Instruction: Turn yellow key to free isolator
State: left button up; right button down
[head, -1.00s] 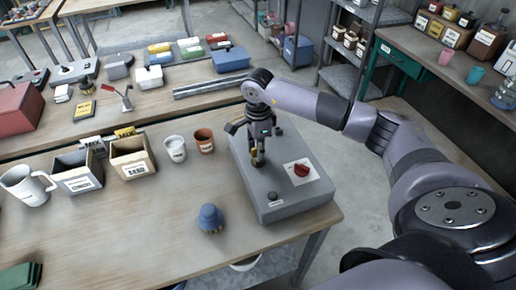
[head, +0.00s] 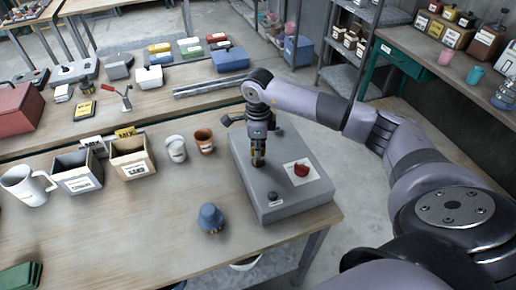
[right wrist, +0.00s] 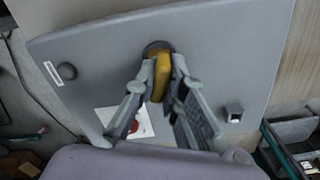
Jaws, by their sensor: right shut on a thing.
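The yellow key (right wrist: 160,76) stands in a round dark lock on top of the grey box (head: 262,193). My right gripper (head: 259,161) points down over the box. In the right wrist view its fingers (right wrist: 168,88) are shut on the key, one at each side. The isolator is a red knob (head: 301,170) on a white plate, right of the key in the head view. In the right wrist view the knob (right wrist: 134,124) is partly hidden behind a finger. My left gripper is not in view.
A small black knob (head: 272,197) sits near the box's front edge. A blue domed object (head: 210,217) stands left of the box. Two cups, white (head: 176,148) and brown (head: 204,141), stand behind it.

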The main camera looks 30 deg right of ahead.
jog(key=m, duration=0.5)
jog(key=shift+m, duration=0.3)
jog(key=c, duration=1.6)
grip_release()
jog(key=shift+r, duration=0.1)
notch_tip(320, 180, up, 12)
jog(key=shift+f, duration=0.1)
